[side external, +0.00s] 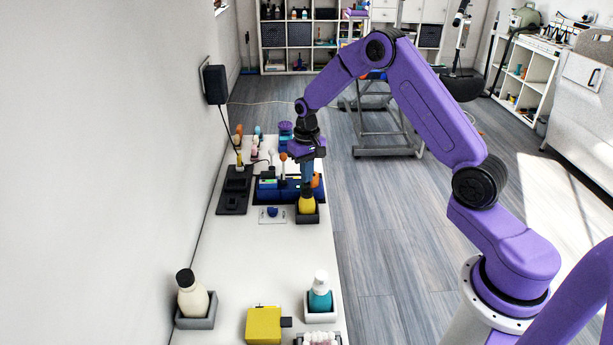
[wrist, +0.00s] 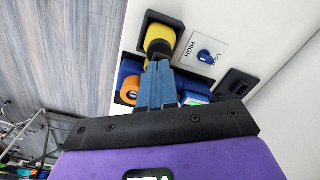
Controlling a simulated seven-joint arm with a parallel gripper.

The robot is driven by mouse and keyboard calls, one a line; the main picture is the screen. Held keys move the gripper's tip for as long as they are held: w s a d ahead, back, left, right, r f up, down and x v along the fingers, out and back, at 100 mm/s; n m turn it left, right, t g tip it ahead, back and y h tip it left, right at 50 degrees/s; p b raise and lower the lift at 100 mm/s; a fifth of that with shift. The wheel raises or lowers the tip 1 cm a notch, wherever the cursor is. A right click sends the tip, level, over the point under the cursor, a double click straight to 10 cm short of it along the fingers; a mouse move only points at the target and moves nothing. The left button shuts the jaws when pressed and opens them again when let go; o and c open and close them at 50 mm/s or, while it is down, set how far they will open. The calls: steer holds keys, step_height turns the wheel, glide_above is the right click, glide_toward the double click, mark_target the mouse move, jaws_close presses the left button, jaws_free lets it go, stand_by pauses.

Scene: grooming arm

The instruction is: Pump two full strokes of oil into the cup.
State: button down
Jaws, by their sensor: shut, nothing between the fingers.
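A yellow bottle (side external: 307,204) stands in a square dark holder (side external: 308,219) on the white counter. In the wrist view the yellow bottle (wrist: 160,37) shows its rounded body with a dark top. My gripper (side external: 307,186) points down above the bottle's top. Its blue fingers (wrist: 160,67) are together and empty, at or just over the dark top; I cannot tell whether they touch it. My fingers partly hide the bottle's top. No bottle is clearly labelled as oil, and I cannot make out a cup.
A blue tray (side external: 262,191) of tools lies beside and behind the bottle. A HIGH/LOW dial (wrist: 206,56) is near it. Cream (side external: 193,301) and teal (side external: 320,300) bottles and a yellow box (side external: 264,325) are at the front. The mid-counter is clear.

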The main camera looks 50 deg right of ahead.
steer(key=shift+f, duration=0.85)
steer(key=shift+r, duration=1.5)
steer(key=shift+r, duration=3)
